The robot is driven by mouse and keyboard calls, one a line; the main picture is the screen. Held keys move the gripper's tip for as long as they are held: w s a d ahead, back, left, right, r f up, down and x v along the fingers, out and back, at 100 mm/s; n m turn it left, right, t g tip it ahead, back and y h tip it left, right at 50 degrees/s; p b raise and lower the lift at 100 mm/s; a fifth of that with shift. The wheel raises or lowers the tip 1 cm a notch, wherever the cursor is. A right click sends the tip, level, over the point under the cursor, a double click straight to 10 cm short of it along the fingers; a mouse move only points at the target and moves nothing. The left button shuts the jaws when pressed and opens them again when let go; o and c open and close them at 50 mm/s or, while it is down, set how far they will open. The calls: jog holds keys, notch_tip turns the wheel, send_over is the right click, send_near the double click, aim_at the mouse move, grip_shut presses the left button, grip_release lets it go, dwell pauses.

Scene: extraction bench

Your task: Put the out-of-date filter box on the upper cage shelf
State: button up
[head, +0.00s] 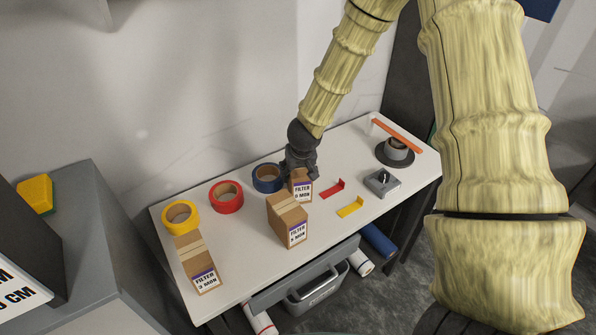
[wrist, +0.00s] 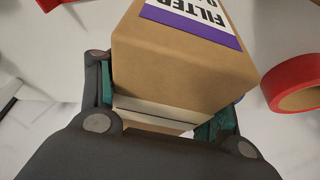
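Three brown filter boxes with white and purple labels are on the white bench. One filter box (head: 187,251) at the left reads "FILTER 3 MON". A middle filter box (head: 285,215) stands at the front; its number is hard to read. The back filter box (head: 300,196) is at my gripper (head: 301,168), partly hidden by it, with a number like 0 or 9. In the wrist view, my gripper (wrist: 160,118) has its teal pads against both sides of this box (wrist: 170,65), seemingly closed on it. I cannot tell whether it is off the bench. The cage shelf is not identifiable.
Yellow (head: 179,217), red (head: 226,197) and blue (head: 267,178) tape rolls line the bench's back. Red (head: 332,189) and yellow (head: 350,207) brackets, a grey metal block (head: 382,183) and a dark round stand (head: 394,153) are right. A grey cabinet (head: 105,245) stands left.

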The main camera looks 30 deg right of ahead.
jog(key=o, duration=0.4)
jog(key=shift+r, duration=0.1)
